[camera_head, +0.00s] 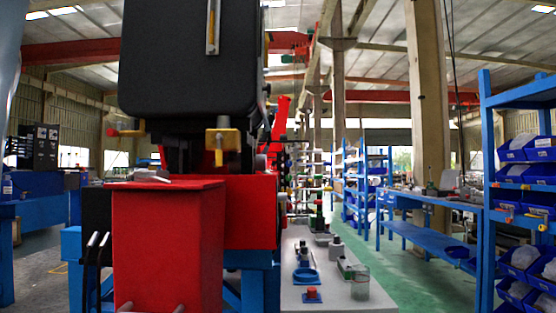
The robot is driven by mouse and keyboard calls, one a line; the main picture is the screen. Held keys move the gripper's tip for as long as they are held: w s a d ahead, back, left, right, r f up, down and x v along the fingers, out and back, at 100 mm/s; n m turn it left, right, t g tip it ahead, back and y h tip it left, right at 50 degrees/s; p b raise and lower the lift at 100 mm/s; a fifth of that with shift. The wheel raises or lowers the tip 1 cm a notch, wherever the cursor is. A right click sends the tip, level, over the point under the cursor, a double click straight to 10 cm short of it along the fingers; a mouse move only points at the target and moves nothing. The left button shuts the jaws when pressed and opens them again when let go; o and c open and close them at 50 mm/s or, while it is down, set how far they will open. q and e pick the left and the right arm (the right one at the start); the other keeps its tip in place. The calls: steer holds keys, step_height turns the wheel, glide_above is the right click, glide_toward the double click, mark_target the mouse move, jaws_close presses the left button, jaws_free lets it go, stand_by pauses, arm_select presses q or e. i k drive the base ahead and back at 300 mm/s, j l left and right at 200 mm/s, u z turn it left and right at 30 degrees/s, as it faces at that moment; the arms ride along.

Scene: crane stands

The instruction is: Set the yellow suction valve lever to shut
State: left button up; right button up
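A black tank (190,60) hangs above a red machine body at the left of centre. A yellow block-like lever (222,140) shows under its lower right edge, seen nearly end-on. A second, smaller handle (125,131), yellow with a red tip, sticks out to the left under the tank's lower left corner. I cannot tell for sure which of the two is the suction valve lever, nor whether either stands open or shut. Neither of my grippers is in view.
A red box (168,245) stands close in front below the tank, with a small metal piece (150,177) on top. Blue shelving (485,190) stands far right; green floor (420,270) between is free.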

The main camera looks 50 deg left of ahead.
mark_target(218, 152)
steer(key=k+j+z, duration=0.35)
steer(key=j, duration=0.45)
steer(key=k+j+z, duration=0.35)
steer(key=j, duration=0.35)
steer(key=k+j+z, duration=0.35)
steer(key=k+j, duration=0.2)
